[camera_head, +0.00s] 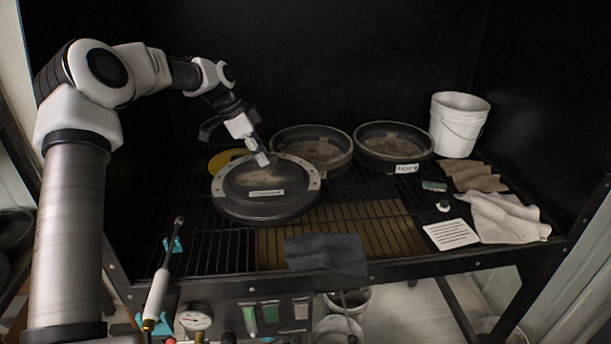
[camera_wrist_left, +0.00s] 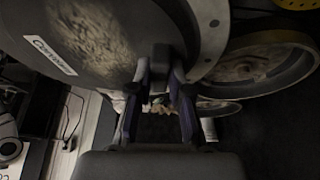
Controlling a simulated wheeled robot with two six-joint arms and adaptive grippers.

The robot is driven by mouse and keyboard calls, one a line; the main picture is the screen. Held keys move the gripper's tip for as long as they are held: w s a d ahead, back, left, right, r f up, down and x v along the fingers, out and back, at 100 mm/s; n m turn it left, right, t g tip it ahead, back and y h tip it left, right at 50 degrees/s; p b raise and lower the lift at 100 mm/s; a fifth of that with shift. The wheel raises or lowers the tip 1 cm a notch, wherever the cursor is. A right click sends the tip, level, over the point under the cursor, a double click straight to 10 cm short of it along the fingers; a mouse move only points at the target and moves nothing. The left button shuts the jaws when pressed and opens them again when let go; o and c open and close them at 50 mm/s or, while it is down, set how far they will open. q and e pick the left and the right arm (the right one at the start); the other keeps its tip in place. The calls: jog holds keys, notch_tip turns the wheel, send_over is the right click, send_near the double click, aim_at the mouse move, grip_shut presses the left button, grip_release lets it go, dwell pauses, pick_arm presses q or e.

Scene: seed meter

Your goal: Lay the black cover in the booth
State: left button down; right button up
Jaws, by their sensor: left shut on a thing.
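The black cover (camera_head: 262,207) is a round dark disc with a light metal rim ring, a worn tan patch and a white label. It is in the booth, over the slatted grate, in the head view; I cannot tell whether it rests there or hangs just above. In the left wrist view the cover (camera_wrist_left: 110,50) fills the upper left. My left gripper (camera_head: 262,158) is at its far edge, and in the wrist view its fingers (camera_wrist_left: 160,85) are shut on a small dark part there. My right gripper is not in view.
Two round dark pans (camera_head: 330,163) (camera_head: 392,165) stand behind and right of the cover. A yellow disc (camera_head: 222,160) lies behind it. A white bucket (camera_head: 458,125), cloths (camera_head: 505,218) and a card (camera_head: 451,234) are at right. A dark cloth (camera_head: 327,253) hangs over the front edge.

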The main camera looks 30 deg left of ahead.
pick_arm(q)
jog(key=f, duration=0.1)
jog(key=s+f, duration=0.1)
jog(key=f+p, duration=0.1)
jog(key=shift+s+d, duration=0.2)
jog(key=shift+d, duration=0.1)
jog(key=f, duration=0.2)
jog(key=w+f, duration=0.1)
jog(key=f, duration=0.1)
jog(key=f+p, duration=0.1)
jog(key=f, duration=0.1)
jog(key=shift+w+a+f, duration=0.15)
jog(key=shift+a, duration=0.25)
jog(key=shift+s+d, duration=0.2)
jog(key=c, duration=1.5)
grip_release()
jog(key=shift+a+f, duration=0.1)
jog(key=shift+f, duration=0.1)
jog(key=o, duration=0.4)
jog(key=shift+w, duration=0.1)
jog(key=shift+r, duration=0.1)
